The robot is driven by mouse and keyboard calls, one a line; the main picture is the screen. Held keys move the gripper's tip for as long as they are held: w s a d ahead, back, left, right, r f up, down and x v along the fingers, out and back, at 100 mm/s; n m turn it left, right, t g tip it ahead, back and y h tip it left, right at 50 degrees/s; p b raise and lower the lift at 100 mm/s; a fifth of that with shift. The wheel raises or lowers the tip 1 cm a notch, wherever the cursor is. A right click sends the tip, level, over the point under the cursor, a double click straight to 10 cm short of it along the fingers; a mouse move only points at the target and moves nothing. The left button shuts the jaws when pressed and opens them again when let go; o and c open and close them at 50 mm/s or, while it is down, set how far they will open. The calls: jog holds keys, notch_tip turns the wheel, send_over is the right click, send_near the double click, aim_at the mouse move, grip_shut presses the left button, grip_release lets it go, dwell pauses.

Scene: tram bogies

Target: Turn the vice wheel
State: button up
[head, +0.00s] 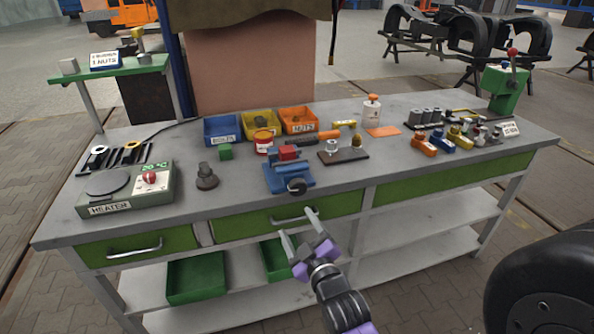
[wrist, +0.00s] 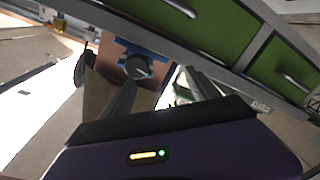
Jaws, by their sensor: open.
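The blue vice (head: 287,172) stands on the workbench near its front edge, with a red block (head: 289,153) at its jaws. Its dark round wheel (head: 297,186) faces the front of the bench. In the wrist view the vice wheel (wrist: 137,67) shows above and between my fingers, beyond their tips. My gripper (head: 299,228) is open and empty, in front of the bench by the middle drawer, below and apart from the wheel. Its two fingers point up toward the bench in the head view.
The grey workbench (head: 205,222) has a middle drawer handle (head: 295,216) close to my fingers. A heater (head: 125,192) sits at the left. A dark knobbed piece (head: 206,178) stands left of the vice, a brown board (head: 343,157) right. The bench front right of the vice is clear.

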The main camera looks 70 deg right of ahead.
jog(key=h, duration=0.1)
send_near(299, 190)
jog(key=x, duration=0.3)
jog(key=shift+g, duration=0.4)
jog(key=p+x, duration=0.1)
jog(key=x, duration=0.6)
jog(key=shift+w+r+p, duration=0.15)
jog(key=shift+w+p, duration=0.15)
jog(key=shift+p, duration=0.05)
jog(key=c, duration=1.4)
jog(key=shift+m, duration=0.4)
jog(key=m+b, duration=0.2)
jog(key=m, duration=0.2)
jog(key=shift+m, duration=0.3)
jog(key=m+b, duration=0.2)
jog(key=m, duration=0.4)
jog(key=shift+m, duration=0.3)
